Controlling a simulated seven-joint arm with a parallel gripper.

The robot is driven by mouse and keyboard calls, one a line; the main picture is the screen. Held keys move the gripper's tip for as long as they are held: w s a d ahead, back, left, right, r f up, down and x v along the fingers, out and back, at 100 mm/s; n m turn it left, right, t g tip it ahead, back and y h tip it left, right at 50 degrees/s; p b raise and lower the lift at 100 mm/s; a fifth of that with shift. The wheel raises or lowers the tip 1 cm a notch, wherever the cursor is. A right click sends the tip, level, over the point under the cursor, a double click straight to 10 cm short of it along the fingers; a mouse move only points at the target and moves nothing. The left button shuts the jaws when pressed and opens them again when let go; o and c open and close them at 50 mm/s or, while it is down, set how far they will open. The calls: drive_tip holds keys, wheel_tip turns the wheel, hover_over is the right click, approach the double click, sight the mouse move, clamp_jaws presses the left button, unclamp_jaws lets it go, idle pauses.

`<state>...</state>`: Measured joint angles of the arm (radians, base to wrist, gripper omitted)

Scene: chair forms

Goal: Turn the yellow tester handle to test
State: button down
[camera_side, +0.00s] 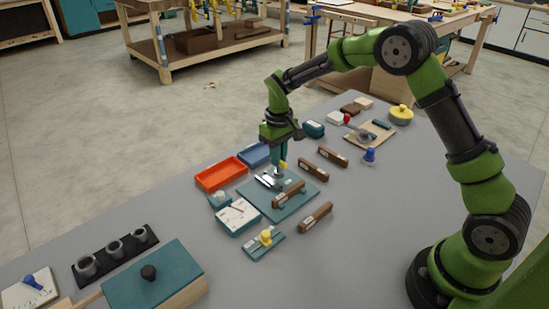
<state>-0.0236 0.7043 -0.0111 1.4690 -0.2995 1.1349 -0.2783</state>
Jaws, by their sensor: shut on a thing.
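My gripper (279,160) points down over a teal base plate (300,200) near the middle of the grey table. It is shut on the yellow tester handle (283,165), of which only a small part shows beside the fingers. A silvery metal fixture (268,181) sits on the plate just below the gripper. A brown bar (288,194) with a light label lies across the plate in front of it. A teal box with a white dial face and red needle (237,217) stands at the plate's left. The handle's exact angle is hidden.
A small teal block with a yellow knob (266,238) lies in front of the plate. Loose brown bars (316,216) lie to the right. An orange tray (221,174) and a blue tray (255,154) stand behind left. The right front of the table is clear.

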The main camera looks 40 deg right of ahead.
idle(0.4)
drive_tip(key=c, duration=1.2)
unclamp_jaws()
drive_tip(key=shift+o, duration=0.2)
drive_tip(key=shift+r, duration=0.15)
wheel_tip(320, 180, up, 17)
drive_tip(key=s+a+r+m+t+y, duration=0.1)
drive_tip(key=s+m+t, duration=0.1)
drive_tip(key=s, duration=1.1)
drive_tip(key=s+a+r+m+t+y, duration=0.1)
drive_tip(key=s+t, duration=0.4)
drive_tip(key=s, duration=0.7)
drive_tip(key=shift+s+a+m, duration=0.25)
drive_tip(key=shift+s+m, duration=0.1)
drive_tip(key=shift+m, duration=0.05)
